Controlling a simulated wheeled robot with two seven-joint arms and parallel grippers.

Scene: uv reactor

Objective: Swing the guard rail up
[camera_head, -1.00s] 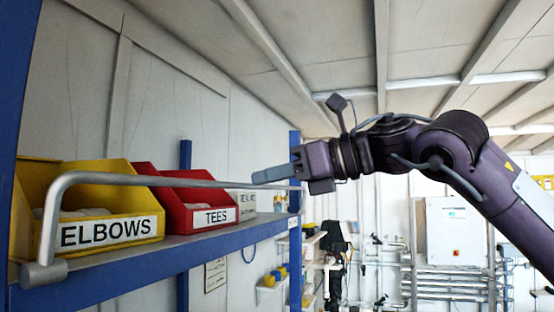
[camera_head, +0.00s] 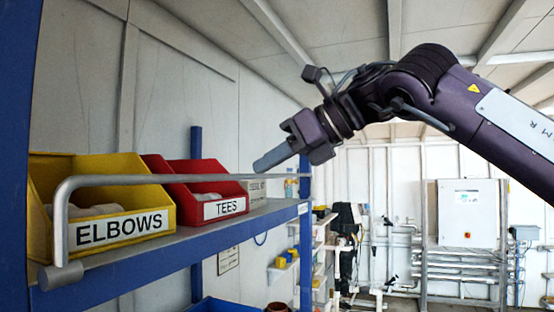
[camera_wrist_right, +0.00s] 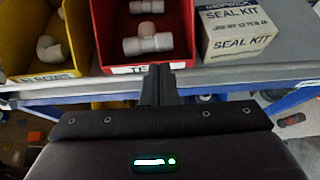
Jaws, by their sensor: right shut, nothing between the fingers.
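The guard rail (camera_head: 160,179) is a grey bent tube in front of the bins on the blue shelf. Its near end drops to a round grey pivot at the shelf's left front, and its long bar runs level across the bin fronts toward the far end. My right gripper (camera_head: 268,160) is shut and empty. Its fingers point down and left, and in the head view their tips appear just above the far part of the rail; I cannot tell whether they touch it. In the right wrist view the shut fingers (camera_wrist_right: 160,84) show before the red bin. My left gripper is not in view.
A yellow ELBOWS bin (camera_head: 122,229), a red TEES bin (camera_head: 222,209) and a seal kit box (camera_wrist_right: 238,32) stand on the blue shelf (camera_head: 165,260). A blue post (camera_head: 304,235) stands at its far end. A wall cabinet (camera_head: 468,213) is farther back.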

